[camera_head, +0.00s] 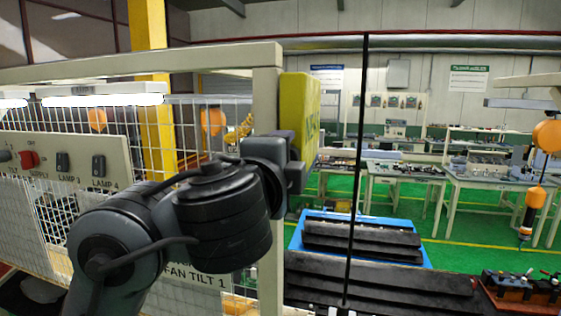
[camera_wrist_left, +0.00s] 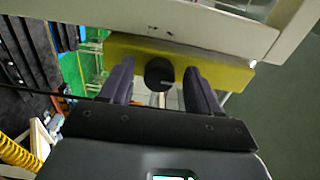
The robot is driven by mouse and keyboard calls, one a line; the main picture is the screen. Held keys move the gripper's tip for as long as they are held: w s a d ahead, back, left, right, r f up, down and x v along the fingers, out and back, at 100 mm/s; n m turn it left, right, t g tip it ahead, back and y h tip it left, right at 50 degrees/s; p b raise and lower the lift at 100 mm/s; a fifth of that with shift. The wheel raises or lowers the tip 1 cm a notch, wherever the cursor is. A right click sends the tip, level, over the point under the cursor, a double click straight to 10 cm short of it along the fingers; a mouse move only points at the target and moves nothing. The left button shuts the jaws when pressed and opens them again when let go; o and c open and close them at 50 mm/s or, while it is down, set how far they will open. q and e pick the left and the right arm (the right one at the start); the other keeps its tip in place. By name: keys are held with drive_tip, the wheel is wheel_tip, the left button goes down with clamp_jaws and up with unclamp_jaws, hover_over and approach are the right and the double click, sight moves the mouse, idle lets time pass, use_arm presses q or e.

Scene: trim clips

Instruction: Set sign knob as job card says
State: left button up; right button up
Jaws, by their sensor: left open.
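The yellow sign box (camera_head: 299,112) hangs on a beige post in the head view, lettering on its right face mostly unreadable. In the left wrist view it is a yellow bar (camera_wrist_left: 222,77) with a round black knob (camera_wrist_left: 159,74) on the face toward my gripper. A thin light mark shows on the knob. My left gripper (camera_head: 291,160) is at the sign, its fingers open, one on each side of the knob in the wrist view, with gaps between. Whether the fingertips reach past the knob is unclear. The knob is hidden in the head view. I cannot identify a job card.
A switch panel (camera_head: 65,163) with a red knob (camera_head: 29,160) and lamp switches is at left, before a wire mesh. A "FAN TILT 1" label (camera_head: 195,282) shows below my arm. Black stepped racks (camera_head: 361,240) and a thin black vertical pole (camera_head: 359,150) stand right.

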use_arm(q)
drive_tip(key=shift+s, duration=0.1)
drive_tip(key=v, duration=1)
drive_tip(key=shift+s, duration=0.3)
